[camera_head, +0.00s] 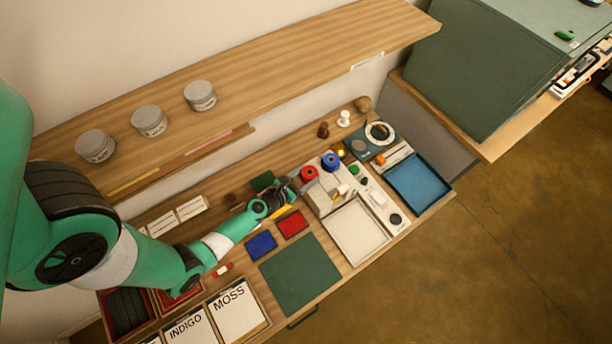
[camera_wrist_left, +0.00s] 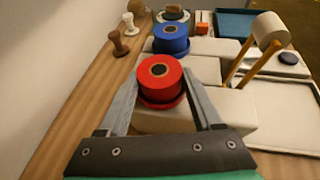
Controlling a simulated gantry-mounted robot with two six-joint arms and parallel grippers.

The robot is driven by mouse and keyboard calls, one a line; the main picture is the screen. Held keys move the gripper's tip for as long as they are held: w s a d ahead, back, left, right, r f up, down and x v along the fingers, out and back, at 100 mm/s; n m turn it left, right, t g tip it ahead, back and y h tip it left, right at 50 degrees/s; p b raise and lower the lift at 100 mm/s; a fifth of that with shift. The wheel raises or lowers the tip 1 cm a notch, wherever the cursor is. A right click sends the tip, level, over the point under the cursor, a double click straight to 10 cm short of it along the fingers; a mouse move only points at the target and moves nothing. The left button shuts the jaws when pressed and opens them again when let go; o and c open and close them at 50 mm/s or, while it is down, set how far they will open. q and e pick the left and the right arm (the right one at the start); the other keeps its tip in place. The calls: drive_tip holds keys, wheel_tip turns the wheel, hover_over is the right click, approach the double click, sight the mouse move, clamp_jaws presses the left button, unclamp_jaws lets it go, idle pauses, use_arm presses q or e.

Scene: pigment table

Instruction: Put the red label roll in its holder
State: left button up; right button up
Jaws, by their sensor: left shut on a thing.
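The red label roll (camera_head: 309,173) has a dark core and also shows in the wrist view (camera_wrist_left: 158,76). My left gripper (camera_head: 300,182) is shut on it, with one finger on each side of the roll in the wrist view (camera_wrist_left: 160,82). The roll is upright, above a wider red rim at the left end of a pale block (camera_wrist_left: 225,108). Whether this rim is part of the holder, and whether the roll rests on it, I cannot tell. A blue roll (camera_head: 330,161) stands just behind, also in the wrist view (camera_wrist_left: 171,40). My right gripper is not in view.
Dark and white stamp-like knobs (camera_head: 344,118) stand at the back. A pale tray (camera_head: 357,232) and a blue tray (camera_head: 418,184) lie to the right. Red (camera_head: 292,224) and blue pads (camera_head: 261,245) and a green mat (camera_head: 300,275) lie in front. A shelf (camera_head: 250,75) overhangs behind.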

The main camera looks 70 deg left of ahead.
use_arm(q)
drive_tip(key=shift+f, duration=0.15)
drive_tip(key=o, duration=1.4)
drive_tip(key=shift+r, duration=0.3)
drive_tip(key=shift+s+d+r, duration=0.15)
drive_tip(key=shift+s, duration=0.15)
drive_tip(key=p+v, duration=0.1)
drive_tip(key=v, duration=1)
drive_tip(key=shift+s+d, duration=0.1)
drive_tip(key=shift+d, duration=0.05)
